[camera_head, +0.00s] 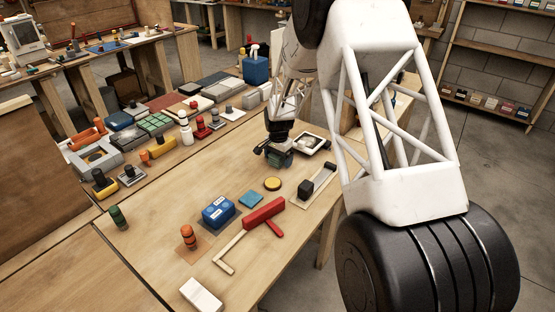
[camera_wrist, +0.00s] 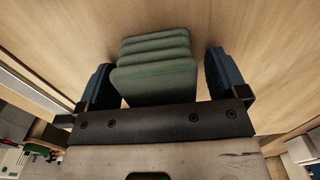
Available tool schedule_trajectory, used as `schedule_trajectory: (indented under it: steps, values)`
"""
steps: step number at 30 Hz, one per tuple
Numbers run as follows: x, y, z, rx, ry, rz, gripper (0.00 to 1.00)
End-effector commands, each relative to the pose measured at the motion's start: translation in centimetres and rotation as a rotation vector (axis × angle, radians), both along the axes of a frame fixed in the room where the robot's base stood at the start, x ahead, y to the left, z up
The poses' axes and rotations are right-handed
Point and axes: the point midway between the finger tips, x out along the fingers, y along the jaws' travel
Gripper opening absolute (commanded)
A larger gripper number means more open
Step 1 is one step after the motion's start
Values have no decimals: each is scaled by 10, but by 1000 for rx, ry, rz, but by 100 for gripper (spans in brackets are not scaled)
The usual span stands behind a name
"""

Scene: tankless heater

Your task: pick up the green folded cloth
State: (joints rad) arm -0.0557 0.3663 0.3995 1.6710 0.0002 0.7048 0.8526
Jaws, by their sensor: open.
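The green folded cloth (camera_wrist: 157,70) shows in the wrist view as a stack of several soft layers, lying on the wooden bench. My gripper (camera_wrist: 160,75) is open, with one blue fingertip pad on each side of the cloth. A gap shows between the cloth and the right pad; the left pad is closer, and I cannot tell whether it touches. In the head view my gripper (camera_head: 277,153) is low over the bench, and the cloth (camera_head: 281,159) shows only partly beneath it. The cloth's near end is hidden by the gripper body in the wrist view.
A framed tray (camera_head: 311,144) lies just right of my gripper. A yellow disc (camera_head: 272,184), a black block tool (camera_head: 306,187), a blue square (camera_head: 251,200) and a red tool (camera_head: 264,212) lie nearer. Several tools crowd the left. Bare bench (camera_head: 215,165) lies left of the gripper.

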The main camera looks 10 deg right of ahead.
Motion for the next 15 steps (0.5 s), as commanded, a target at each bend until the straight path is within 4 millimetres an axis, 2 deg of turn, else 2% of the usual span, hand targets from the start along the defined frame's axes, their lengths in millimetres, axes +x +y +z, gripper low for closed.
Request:
schedule_trajectory:
  steps: [3, 4, 15]
  values:
    - [0, 0, 0, 0, 0, 0, 92]
    - [0, 0, 0, 0, 0, 0, 88]
    - [0, 0, 0, 0, 0, 0, 32]
